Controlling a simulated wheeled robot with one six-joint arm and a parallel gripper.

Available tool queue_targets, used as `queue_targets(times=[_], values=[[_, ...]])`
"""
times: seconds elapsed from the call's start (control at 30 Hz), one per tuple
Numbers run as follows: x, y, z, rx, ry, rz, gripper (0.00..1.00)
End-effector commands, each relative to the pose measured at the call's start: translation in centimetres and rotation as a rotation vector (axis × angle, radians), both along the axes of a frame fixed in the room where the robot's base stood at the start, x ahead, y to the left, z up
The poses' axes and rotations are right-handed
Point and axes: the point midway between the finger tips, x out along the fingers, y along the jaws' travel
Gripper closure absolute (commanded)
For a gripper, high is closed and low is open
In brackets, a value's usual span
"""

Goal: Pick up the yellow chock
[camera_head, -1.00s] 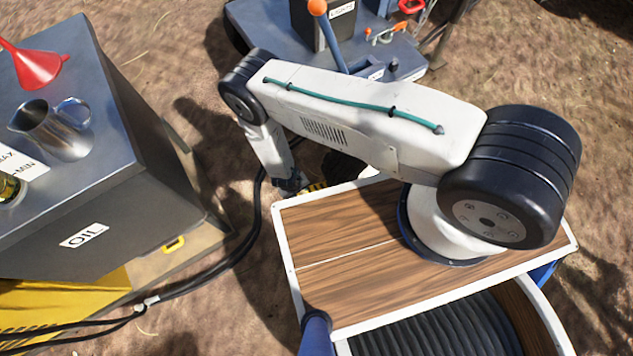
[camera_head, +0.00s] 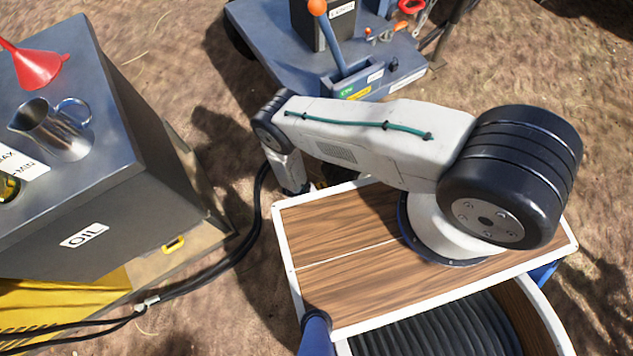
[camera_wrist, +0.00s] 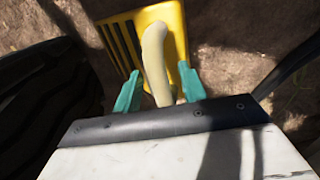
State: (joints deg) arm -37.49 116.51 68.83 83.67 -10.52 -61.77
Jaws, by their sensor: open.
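The yellow chock (camera_wrist: 179,38) lies on the ground at the top of the wrist view. It has dark slots on its left side and a pale, curved handle (camera_wrist: 154,55) running toward me. My gripper (camera_wrist: 159,90) has two teal fingers, open, one on each side of the handle's near part. I cannot tell whether either finger touches it. In the head view the gripper's fingers and the chock are hidden beyond my wooden-topped body, below the arm.
A black ribbed tyre (camera_wrist: 38,85) stands close on the left in the wrist view. A dark oil cabinet (camera_head: 140,215) with a metal jug (camera_head: 55,130) and red funnel (camera_head: 36,65) is at left. Black cables (camera_head: 225,265) cross the ground. A blue-grey lever machine (camera_head: 272,50) stands behind.

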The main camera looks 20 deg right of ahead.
Motion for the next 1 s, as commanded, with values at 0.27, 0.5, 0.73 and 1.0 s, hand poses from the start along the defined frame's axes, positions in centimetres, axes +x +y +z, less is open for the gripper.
queue_targets(times=[0.27, 0.5, 0.73, 1.0], values=[[0.0, 0.01, 0.03, 0.0, 0.0, 0.0, 1.0], [0.0, 0.0, 0.05, 0.0, 0.0, 0.0, 1.0], [0.0, 0.0, 0.05, -0.001, 0.0, 0.0, 1.0], [0.01, 0.01, 0.06, -0.001, 0.0, 0.0, 1.0]])
